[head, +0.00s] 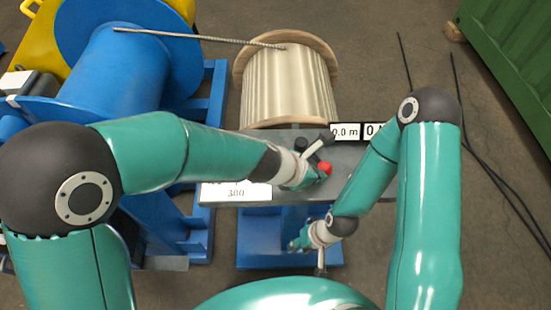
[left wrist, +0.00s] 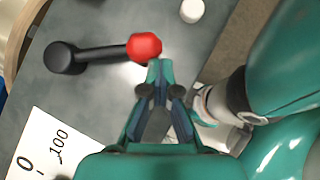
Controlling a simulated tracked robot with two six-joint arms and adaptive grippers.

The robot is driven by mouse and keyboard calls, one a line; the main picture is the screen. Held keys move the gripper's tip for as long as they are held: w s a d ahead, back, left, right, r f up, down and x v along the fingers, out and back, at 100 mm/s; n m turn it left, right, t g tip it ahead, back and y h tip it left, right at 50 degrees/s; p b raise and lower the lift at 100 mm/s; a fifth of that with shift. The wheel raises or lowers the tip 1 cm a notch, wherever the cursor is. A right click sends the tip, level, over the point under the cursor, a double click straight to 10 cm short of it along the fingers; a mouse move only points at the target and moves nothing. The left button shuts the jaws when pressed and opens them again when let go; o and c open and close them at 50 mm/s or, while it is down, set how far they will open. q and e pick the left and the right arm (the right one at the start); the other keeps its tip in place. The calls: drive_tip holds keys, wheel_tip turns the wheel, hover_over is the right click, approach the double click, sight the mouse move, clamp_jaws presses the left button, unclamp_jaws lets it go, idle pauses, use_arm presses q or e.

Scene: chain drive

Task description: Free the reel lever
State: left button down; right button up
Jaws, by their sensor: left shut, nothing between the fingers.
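A black lever with a red ball knob (head: 326,168) stands on the grey console top. In the left wrist view its red knob (left wrist: 144,47) is at the right end of the black arm (left wrist: 98,55), and its round pivot (left wrist: 60,57) is at the left. My left gripper (head: 318,181) is shut and empty, its fingertips (left wrist: 160,66) right beside the knob; I cannot tell whether they touch it. My right gripper (head: 297,244) is lower, at the console's front, apart from the lever; its fingers are too small to read.
The grey console (head: 225,190) carries a white scale label (head: 236,193) and display plates (head: 345,131). A white cylinder (left wrist: 192,11) stands beyond the knob.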

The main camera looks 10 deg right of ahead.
use_arm(q)
drive_tip(key=shift+s+a, duration=0.25)
drive_tip(key=shift+a, duration=0.1)
drive_tip(key=shift+s+a+r+b, duration=0.15)
drive_tip(key=shift+s+a+b, duration=0.15)
drive_tip(key=shift+s+a, duration=0.25)
drive_tip(key=shift+s+a+r+b, duration=0.1)
drive_tip(key=shift+s+a+b, duration=0.2)
drive_tip(key=shift+a, duration=0.3)
drive_tip(key=s+p+v, duration=0.2)
drive_tip(key=p+v, duration=0.3)
drive_tip(key=v, duration=0.5)
drive_tip(key=shift+d, duration=0.3)
drive_tip(key=shift+s, duration=0.1)
